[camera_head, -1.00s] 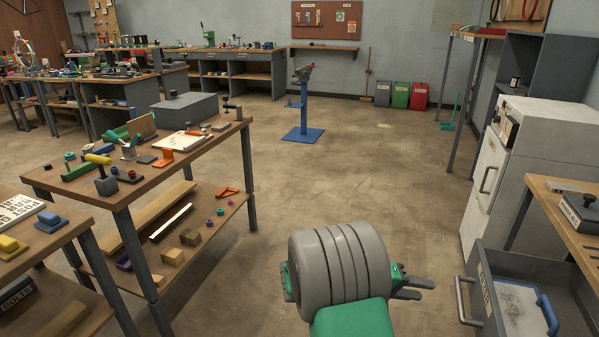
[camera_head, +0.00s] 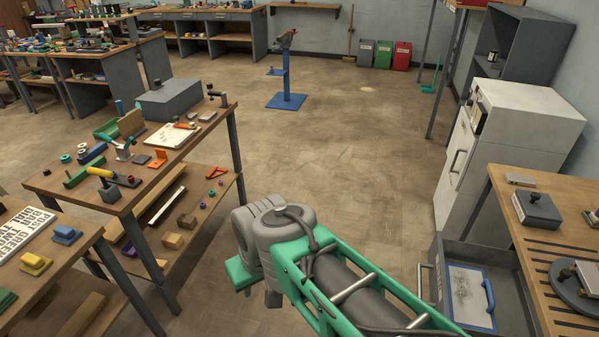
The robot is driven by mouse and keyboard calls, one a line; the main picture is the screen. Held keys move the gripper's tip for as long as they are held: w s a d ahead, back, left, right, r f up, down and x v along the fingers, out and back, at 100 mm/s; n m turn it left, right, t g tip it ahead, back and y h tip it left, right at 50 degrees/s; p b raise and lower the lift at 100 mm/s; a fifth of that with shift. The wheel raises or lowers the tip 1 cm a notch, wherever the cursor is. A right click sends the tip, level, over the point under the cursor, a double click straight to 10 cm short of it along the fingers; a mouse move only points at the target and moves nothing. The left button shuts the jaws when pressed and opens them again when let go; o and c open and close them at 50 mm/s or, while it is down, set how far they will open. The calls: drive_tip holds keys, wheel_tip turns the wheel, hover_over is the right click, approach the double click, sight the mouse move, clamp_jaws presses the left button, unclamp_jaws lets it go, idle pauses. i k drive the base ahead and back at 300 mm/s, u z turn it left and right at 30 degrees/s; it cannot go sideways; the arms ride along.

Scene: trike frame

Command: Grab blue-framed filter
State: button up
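The blue-framed filter (camera_head: 466,291) lies in an open grey drawer (camera_head: 503,262) at the lower right. It looks like a pale panel with a dark smudge, edged in blue, with a blue handle (camera_head: 488,296) on its right side. Its lower end is near the bottom of the picture. My green and grey arm crosses the lower middle and runs out of the bottom edge just left of the drawer. My gripper is out of view, so its place relative to the filter is hidden.
A slatted wooden bench (camera_head: 541,247) with grey tools stands right of the drawer. A white cabinet (camera_head: 500,130) stands behind it. A cluttered two-level workbench (camera_head: 148,184) is at left. The floor (camera_head: 335,160) between is clear.

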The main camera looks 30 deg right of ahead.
sight(473, 303)
drive_tip(key=z, duration=2)
drive_tip(key=k, duration=0.75)
drive_tip(key=u, duration=0.7)
drive_tip(key=i, duration=1.3)
drive_tip(key=z, duration=0.85)
